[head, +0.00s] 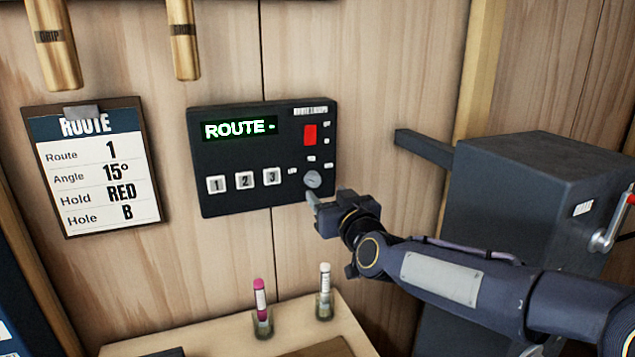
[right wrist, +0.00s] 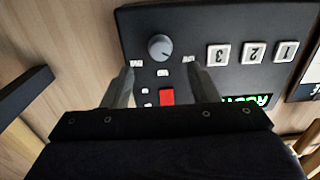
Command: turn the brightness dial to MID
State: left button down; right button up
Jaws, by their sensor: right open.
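The brightness dial (head: 312,179) is a round grey knob at the lower right of the black control panel (head: 240,197). In the right wrist view the dial (right wrist: 160,47) has a light pointer mark, and small white labels sit around it, too small to read. My right gripper (head: 312,200) is just below and in front of the dial in the head view. In the right wrist view its two fingers (right wrist: 155,88) are apart and empty, with the dial beyond their tips. I see no contact with the dial. My left gripper is not in view.
The panel has a display reading "ROUTE -", a red switch (head: 310,135) above the dial and buttons 1, 2, 3 (head: 245,180). A grey box with a crank (head: 530,200) stands at right. Two markers in holders (head: 262,300) stand on the shelf below. A route card (head: 95,170) hangs left.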

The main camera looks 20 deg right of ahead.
aim_at(315, 183)
jog(key=w, duration=0.6)
jog(key=shift+w+d+f+p, duration=0.1)
jog(key=shift+w+d+p, duration=0.1)
jog(key=shift+w+p, duration=0.2)
jog(key=c, duration=1)
jog(key=shift+o, duration=0.2)
